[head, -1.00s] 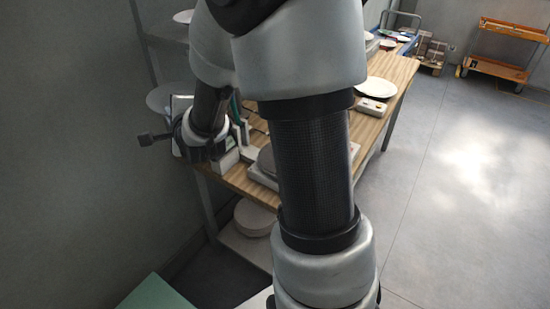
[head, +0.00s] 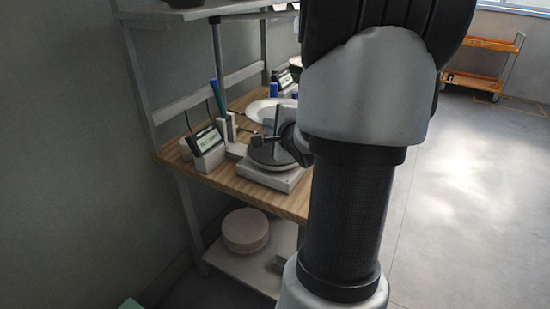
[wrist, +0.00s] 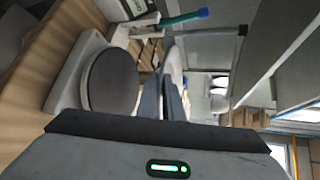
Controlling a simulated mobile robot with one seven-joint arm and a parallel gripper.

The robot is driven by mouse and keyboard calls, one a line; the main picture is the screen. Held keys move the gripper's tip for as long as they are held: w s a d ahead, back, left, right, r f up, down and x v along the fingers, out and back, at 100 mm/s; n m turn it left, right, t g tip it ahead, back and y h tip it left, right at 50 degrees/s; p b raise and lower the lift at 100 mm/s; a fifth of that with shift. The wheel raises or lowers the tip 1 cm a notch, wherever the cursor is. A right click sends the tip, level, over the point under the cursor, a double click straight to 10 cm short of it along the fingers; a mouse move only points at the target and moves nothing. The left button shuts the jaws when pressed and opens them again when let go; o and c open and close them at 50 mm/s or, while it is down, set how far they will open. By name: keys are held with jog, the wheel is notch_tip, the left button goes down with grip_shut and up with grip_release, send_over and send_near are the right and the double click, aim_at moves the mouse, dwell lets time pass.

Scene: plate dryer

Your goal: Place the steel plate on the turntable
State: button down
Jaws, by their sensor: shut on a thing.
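The steel plate (head: 258,110) is a pale, shallow round disc, held roughly level above the wooden table, beyond the turntable in the head view. In the wrist view the plate (wrist: 174,62) shows nearly edge-on between the fingers. My gripper (wrist: 164,88) is shut on its rim; in the head view the arm partly hides the gripper. The turntable (head: 268,178) has a pale square base and a dark round top. In the wrist view the dark top (wrist: 112,80) lies left of the fingers, apart from the plate and clear of other objects.
A small display unit (head: 207,145) stands left of the turntable, with a green-and-blue pen-like item (head: 218,100) behind it. A shelf (head: 205,12) runs above the table. Round pale discs (head: 245,230) lie on the low shelf. An orange cart (head: 485,80) stands far right; open floor lies right.

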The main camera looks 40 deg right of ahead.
aim_at(270, 164)
notch_tip(270, 164, down, 9)
jog(key=b, duration=0.3)
jog(key=shift+w+f, duration=0.1)
jog(key=shift+f, duration=0.05)
jog(key=c, duration=2.3)
grip_release()
jog(key=shift+f, duration=0.2)
jog(key=shift+o, duration=0.6)
